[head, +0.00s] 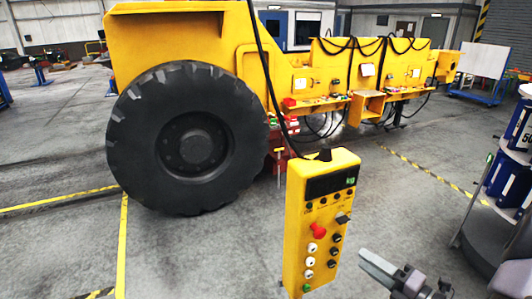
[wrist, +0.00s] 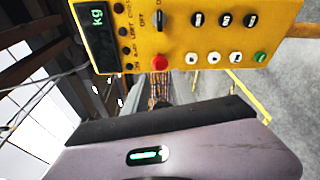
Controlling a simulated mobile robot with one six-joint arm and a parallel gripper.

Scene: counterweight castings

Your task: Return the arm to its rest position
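My gripper (head: 402,278) shows at the bottom edge of the head view, right of centre. It is partly cut off by the frame, with a light grey bar and darker parts. I cannot tell whether its fingers are open or shut, and I see nothing held. A yellow control box (head: 319,235) hangs from a black cable just left of my gripper, apparently apart from it. In the wrist view, the control box (wrist: 185,35) fills the top, with a green "kg" display, a red knob and several buttons. A mauve-grey part of my own arm with a green light fills the bottom.
A large yellow vehicle frame (head: 225,45) with a big black tyre (head: 135,150) stands behind the control box. Blue-and-white cylinders (head: 505,170) stand on a grey structure at the right edge. Open concrete floor (head: 410,205) with yellow lines lies between.

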